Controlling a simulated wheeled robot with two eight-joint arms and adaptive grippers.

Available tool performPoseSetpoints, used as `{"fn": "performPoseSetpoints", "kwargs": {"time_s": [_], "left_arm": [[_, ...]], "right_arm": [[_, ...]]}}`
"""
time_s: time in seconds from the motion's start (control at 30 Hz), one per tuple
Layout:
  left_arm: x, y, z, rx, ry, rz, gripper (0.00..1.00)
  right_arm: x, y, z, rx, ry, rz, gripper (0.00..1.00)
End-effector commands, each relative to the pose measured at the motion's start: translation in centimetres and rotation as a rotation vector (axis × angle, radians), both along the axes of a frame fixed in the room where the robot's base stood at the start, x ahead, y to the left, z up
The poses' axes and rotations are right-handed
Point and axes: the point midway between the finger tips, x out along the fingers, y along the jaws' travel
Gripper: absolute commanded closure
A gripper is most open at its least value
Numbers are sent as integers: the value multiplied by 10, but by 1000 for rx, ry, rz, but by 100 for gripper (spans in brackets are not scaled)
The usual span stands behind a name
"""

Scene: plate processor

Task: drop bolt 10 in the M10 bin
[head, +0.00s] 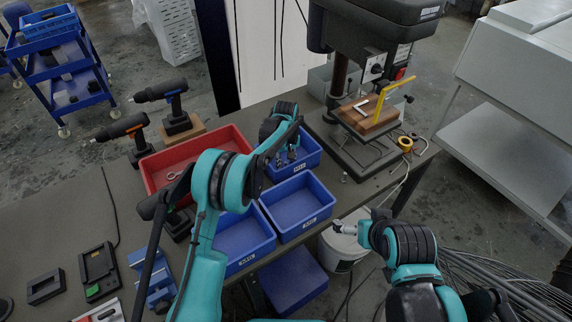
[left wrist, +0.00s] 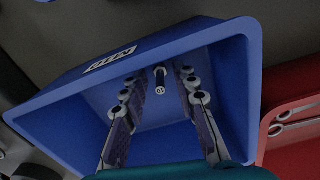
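My left gripper (head: 287,157) is low over the farthest blue bin (head: 312,158), beside the drill press. In the left wrist view, its two fingers (left wrist: 158,90) are spread apart inside the bin's opening. A dark bolt (left wrist: 160,79) shows between the fingers, with a gap on each side. It appears to be in the bin, but I cannot tell whether it touches the floor. The bin's white label (left wrist: 111,60) is upside down and seems to read M10. My right gripper (head: 345,228) is above a white bucket, its fingers too small to judge.
Two more blue bins (head: 330,203) (head: 268,238) stand nearer on the table. A red bin (head: 158,172) lies to the left, with a metal tool inside. Two cordless drills (head: 172,100) (head: 125,128) stand behind it. The drill press (head: 340,85) rises at the back right.

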Motion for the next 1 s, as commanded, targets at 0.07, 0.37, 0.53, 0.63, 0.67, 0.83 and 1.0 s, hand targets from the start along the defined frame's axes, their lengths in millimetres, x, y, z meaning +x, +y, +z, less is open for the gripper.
{"fn": "performPoseSetpoints", "kwargs": {"time_s": [0.07, 0.37, 0.53, 0.63, 0.67, 0.83, 1.0], "left_arm": [[0, 0, 0, 0, 0, 0, 72], [0, 0, 18, 0, 0, 0, 72], [0, 0, 55, 0, 0, 0, 72], [0, 0, 77, 0, 0, 0, 72], [0, 0, 84, 0, 0, 0, 72], [0, 0, 111, 0, 0, 0, 72], [0, 0, 123, 0, 0, 0, 72]], "right_arm": [[0, 0, 0, 0, 0, 0, 0], [0, 0, 8, 0, 0, 0, 0], [0, 0, 20, 0, 0, 0, 0], [0, 0, 27, 0, 0, 0, 0], [0, 0, 28, 0, 0, 0, 0], [0, 0, 36, 0, 0, 0, 0], [0, 0, 38, 0, 0, 0, 0]]}}
